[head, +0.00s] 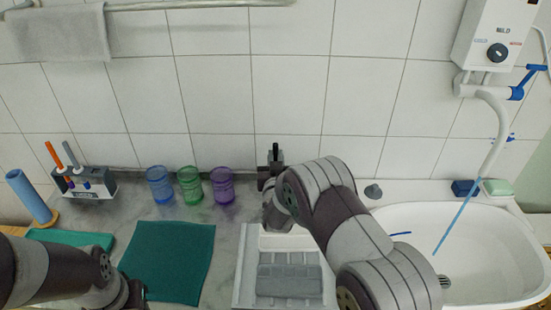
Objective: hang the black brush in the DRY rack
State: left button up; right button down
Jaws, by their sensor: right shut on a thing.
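My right gripper (268,176) is shut near the wall, behind the white tray. A short dark upright piece, which looks like the black brush (275,152), stands up from its fingers; the rest of it is hidden by the gripper and arm. A small rack (92,192) stands on the counter at the left, far from the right gripper. Orange-handled and grey-handled brushes stand up from it, with blue and purple pieces at its front. Its label is too small to read. My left gripper (133,296) is at the bottom left edge, and its jaws are unclear.
Blue (160,184), green (190,185) and purple cups (222,186) stand between the rack and my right gripper. A teal cloth (168,262) lies in front of them. A white tray (245,262) is below my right arm. A white sink (490,245) is at the right.

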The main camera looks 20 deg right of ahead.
aim_at(275, 146)
jog(key=shift+c, duration=2.2)
grip_release()
jog(key=shift+r, duration=0.15)
notch_tip(275, 146, up, 8)
jog(key=p, duration=0.5)
